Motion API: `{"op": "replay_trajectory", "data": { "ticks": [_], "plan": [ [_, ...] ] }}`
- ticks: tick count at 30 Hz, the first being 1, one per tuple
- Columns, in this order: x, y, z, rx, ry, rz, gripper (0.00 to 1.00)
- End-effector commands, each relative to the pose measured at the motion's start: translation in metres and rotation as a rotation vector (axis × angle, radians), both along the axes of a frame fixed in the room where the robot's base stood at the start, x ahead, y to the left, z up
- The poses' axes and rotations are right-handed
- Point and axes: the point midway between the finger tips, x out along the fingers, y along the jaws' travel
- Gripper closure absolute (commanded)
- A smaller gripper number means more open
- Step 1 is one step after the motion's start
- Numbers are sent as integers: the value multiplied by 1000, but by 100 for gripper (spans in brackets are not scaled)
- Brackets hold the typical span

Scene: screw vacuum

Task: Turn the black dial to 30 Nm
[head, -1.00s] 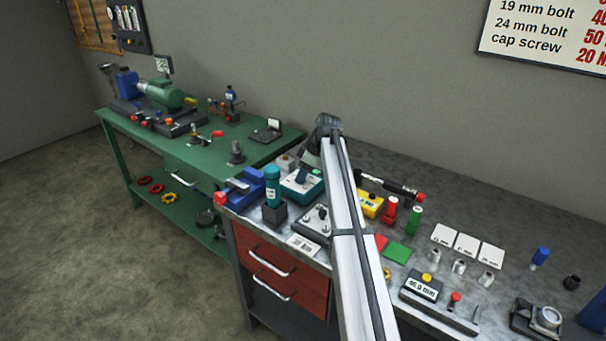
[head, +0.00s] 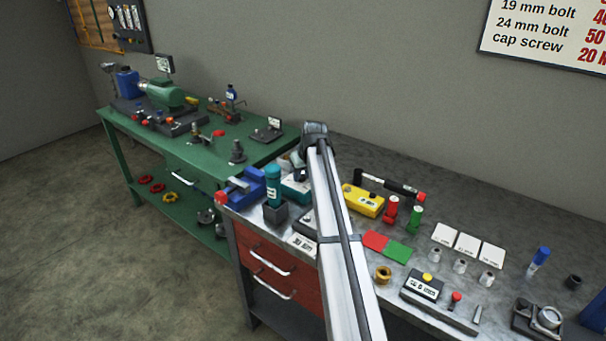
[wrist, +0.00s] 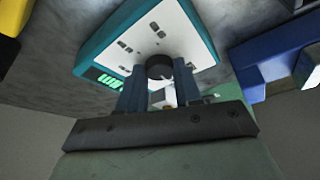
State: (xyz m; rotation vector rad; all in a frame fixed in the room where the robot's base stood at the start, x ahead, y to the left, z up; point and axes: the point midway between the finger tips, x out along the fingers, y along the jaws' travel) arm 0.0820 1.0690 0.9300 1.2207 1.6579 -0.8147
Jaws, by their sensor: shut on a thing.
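The black dial (wrist: 158,64) stands on the white face of a teal box (wrist: 203,32) in the wrist view. My gripper (wrist: 160,78) has its two blue fingers on either side of the dial and is shut on it. The box has a lit green display (wrist: 104,79) on its left side, too small to read here. In the head view the teal box (head: 293,188) is partly hidden by my arm, and my fingers cannot be made out there.
A blue vise (head: 247,186) and a teal-handled tool (head: 272,184) stand left of the box. A printed card (head: 302,243) lies at the front edge.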

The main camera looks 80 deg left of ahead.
Motion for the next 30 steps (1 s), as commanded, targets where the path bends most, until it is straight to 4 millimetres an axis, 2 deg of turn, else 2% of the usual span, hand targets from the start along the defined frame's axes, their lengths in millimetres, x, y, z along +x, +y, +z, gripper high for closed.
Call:
{"op": "replay_trajectory", "data": {
  "ticks": [15,30],
  "plan": [
    [-4,0,0,0,-1,-410,97],
    [-4,0,0,0,1,-544,97]
  ]
}}
